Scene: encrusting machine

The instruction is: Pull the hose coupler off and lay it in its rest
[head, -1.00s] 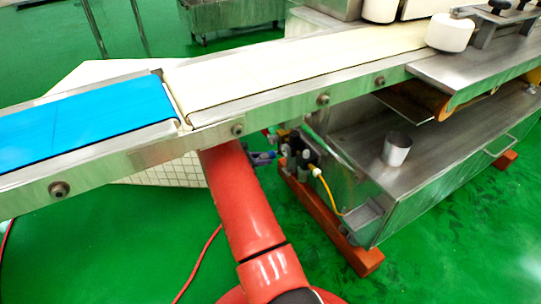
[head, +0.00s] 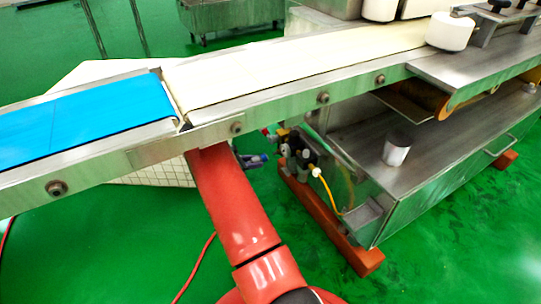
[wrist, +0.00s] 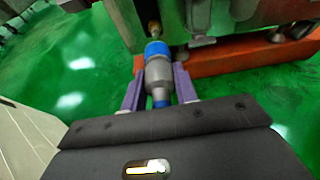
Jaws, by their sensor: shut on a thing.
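In the wrist view, the hose coupler (wrist: 157,72) is a grey cylinder with blue bands. My gripper (wrist: 158,90) has its purple fingers shut on either side of it. A brass fitting (wrist: 154,30) lies in line just beyond the coupler's far end; I cannot tell whether they touch. In the head view, my gripper (head: 252,160) shows partly under the conveyor, left of the machine's air unit (head: 296,150). The conveyor and my red arm hide part of it. I cannot identify the coupler's rest in either view.
The conveyor (head: 110,160) crosses above my arm. The steel machine base (head: 420,190) stands at right on orange-brown beams (head: 330,228). A yellow hose (head: 328,188) runs down from the air unit. A metal cup (head: 396,152) stands on the base. Green floor is open in front.

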